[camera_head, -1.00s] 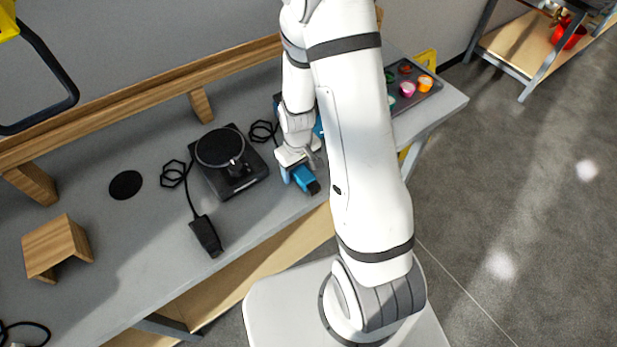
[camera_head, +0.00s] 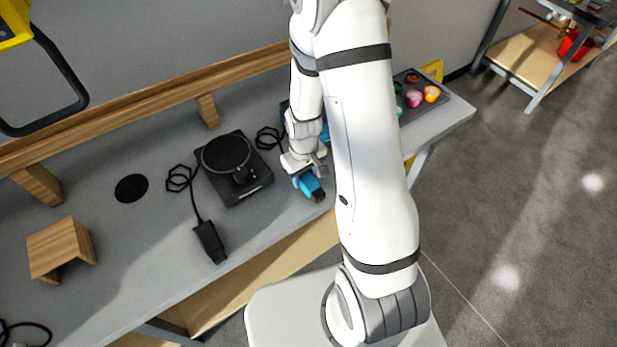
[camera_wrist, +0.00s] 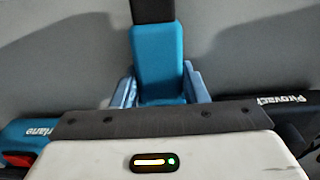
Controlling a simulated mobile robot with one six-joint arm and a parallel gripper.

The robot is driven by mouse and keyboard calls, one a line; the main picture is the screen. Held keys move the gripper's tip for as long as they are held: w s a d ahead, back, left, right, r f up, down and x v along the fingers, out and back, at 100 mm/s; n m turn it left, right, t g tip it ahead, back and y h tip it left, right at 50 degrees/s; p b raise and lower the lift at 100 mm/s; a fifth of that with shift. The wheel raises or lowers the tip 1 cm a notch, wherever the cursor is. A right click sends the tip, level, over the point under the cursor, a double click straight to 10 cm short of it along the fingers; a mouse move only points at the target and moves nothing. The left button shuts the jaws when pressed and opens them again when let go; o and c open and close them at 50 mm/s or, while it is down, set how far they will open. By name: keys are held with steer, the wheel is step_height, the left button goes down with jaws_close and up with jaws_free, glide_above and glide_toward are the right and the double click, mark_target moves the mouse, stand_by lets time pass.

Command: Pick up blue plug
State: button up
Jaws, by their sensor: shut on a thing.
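The blue plug (camera_head: 309,184) has a blue body and a black end. It is between the fingers of my gripper (camera_head: 304,176), near the front edge of the grey bench in the head view. In the wrist view the blue plug (camera_wrist: 158,55) points away from my gripper (camera_wrist: 160,85), with its black end at the top of the picture. The two blue-grey fingers are shut on its sides. Whether the plug touches the bench is hard to tell.
A black turntable-like device (camera_head: 235,168) sits left of my gripper, with a black plug (camera_head: 209,241) on a cable before it. A wooden stand (camera_head: 60,248) is at the left. A tray of coloured cups (camera_head: 425,98) is at the right.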

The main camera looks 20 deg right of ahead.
mark_target(304, 175)
step_height(304, 175, up, 10)
steer(key=shift+f+b, duration=0.15)
steer(key=shift+b, duration=0.2)
